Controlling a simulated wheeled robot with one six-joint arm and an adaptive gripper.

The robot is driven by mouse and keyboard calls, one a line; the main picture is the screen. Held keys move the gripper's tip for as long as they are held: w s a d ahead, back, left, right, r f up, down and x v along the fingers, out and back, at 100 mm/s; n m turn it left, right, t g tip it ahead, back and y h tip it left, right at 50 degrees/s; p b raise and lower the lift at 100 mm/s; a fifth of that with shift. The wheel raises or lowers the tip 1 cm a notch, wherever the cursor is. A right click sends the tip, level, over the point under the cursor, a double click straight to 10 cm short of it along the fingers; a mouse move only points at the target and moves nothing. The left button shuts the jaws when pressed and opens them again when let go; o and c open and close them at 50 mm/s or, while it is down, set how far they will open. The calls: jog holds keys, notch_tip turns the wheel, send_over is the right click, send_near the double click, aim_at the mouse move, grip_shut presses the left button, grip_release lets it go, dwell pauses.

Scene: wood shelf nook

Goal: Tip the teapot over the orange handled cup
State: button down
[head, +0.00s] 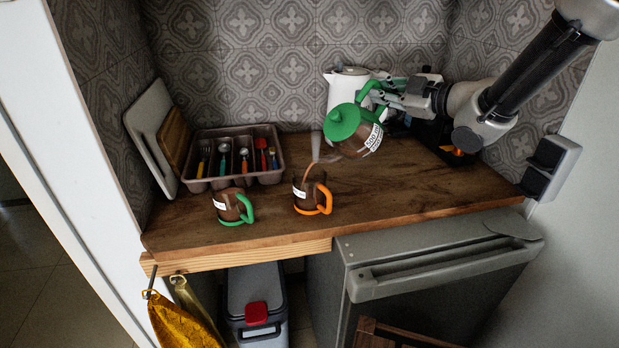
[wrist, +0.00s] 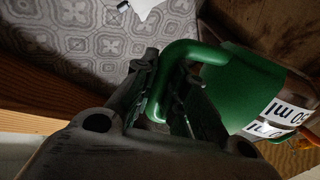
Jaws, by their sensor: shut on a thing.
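My gripper (head: 383,97) is shut on the green handle of the teapot and holds it above the counter. The teapot (head: 362,140) has a green lid, a see-through body with brown contents and a white label. It is tilted to the left, its spout over the orange handled cup (head: 307,194). A brown streak runs between spout and cup. The cup stands on the counter with brown inside, its orange handle to the right. In the wrist view the teapot (wrist: 245,90) fills the right side, its handle between the fingers (wrist: 170,95); the cup is mostly hidden there.
A green handled cup (head: 230,207) stands left of the orange one. A cutlery tray (head: 271,178) and upright boards (head: 152,125) are behind at left. A white kettle (head: 338,91) stands behind the teapot. The wooden counter (head: 420,190) is clear at the front right.

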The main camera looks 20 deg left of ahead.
jog(key=shift+s+a+r+n+p, duration=0.25)
jog(key=shift+s+r+n, duration=0.05)
jog(key=shift+r, duration=0.25)
jog(key=shift+s+a+r+n+p, duration=0.25)
jog(key=shift+s+r+n, duration=0.05)
jog(key=shift+r, duration=0.2)
dwell(1.1)
